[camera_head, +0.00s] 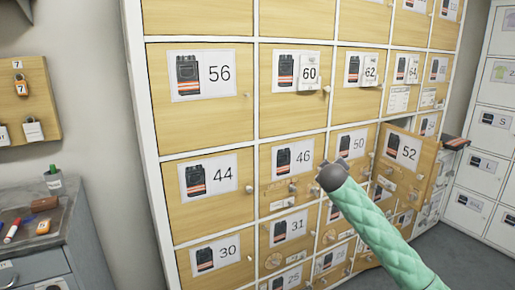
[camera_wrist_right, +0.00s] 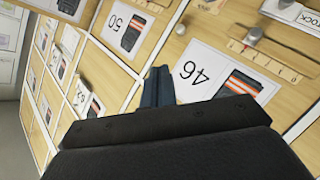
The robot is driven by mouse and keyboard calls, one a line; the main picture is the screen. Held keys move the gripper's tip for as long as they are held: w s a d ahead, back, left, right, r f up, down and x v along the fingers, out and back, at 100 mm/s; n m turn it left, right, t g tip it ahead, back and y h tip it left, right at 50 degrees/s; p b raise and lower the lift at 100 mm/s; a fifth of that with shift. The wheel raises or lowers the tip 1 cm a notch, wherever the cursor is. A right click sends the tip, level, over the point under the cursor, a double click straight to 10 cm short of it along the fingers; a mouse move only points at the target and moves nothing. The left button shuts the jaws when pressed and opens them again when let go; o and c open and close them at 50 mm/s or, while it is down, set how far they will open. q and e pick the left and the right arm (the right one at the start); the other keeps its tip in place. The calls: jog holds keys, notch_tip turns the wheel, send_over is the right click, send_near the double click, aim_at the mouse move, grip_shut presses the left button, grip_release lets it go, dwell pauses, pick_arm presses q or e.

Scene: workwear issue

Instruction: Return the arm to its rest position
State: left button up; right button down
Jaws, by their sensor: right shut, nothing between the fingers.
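My right arm (camera_head: 380,235), in a mint-green quilted cover, reaches in from the lower right of the head view. Its dark right gripper (camera_head: 341,163) is in front of the lockers, near the doors labelled 46 (camera_head: 293,160) and 50 (camera_head: 351,144). In the right wrist view, the blue-grey fingers of the right gripper (camera_wrist_right: 158,86) are together with nothing between them. The labels 46 (camera_wrist_right: 208,75) and 50 (camera_wrist_right: 127,28) appear upside down there. I cannot tell whether the fingers touch a door. My left gripper is not in view.
The locker door labelled 52 (camera_head: 404,152) stands open to the right of my gripper, a dark folded item (camera_head: 455,142) beside it. A counter (camera_head: 60,230) with pens and a padlock board (camera_head: 28,100) are at left. White lockers (camera_head: 485,170) stand at right.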

jog(key=s+a+f+g+y+p, duration=0.1)
jog(key=s+a+f+g, duration=0.1)
jog(key=s+a+f, duration=0.45)
jog(key=s+a+f+g+y+p, duration=0.1)
jog(key=s+f, duration=0.2)
jog(key=s, duration=0.7)
pick_arm(q)
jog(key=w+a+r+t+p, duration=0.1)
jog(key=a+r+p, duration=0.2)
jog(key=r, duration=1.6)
jog(key=p, duration=0.3)
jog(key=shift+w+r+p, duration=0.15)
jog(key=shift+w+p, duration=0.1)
jog(key=shift+p, duration=0.15)
pick_arm(e)
jog(key=s+a+f+m+g+y, duration=0.1)
jog(key=s+f+g, duration=0.2)
jog(key=s+f, duration=0.5)
jog(key=s+a+f+m+g+y, duration=0.1)
jog(key=s+f, duration=0.6)
jog(key=s, duration=1.7)
jog(key=s+a+f+m+g+y, duration=0.1)
jog(key=s+f+g, duration=0.4)
jog(key=s, duration=1)
notch_tip(320, 180, down, 4)
jog(key=shift+s+a+r+m+y, duration=0.2)
jog(key=shift+s+a+m+y, duration=0.15)
jog(key=shift+a, duration=0.5)
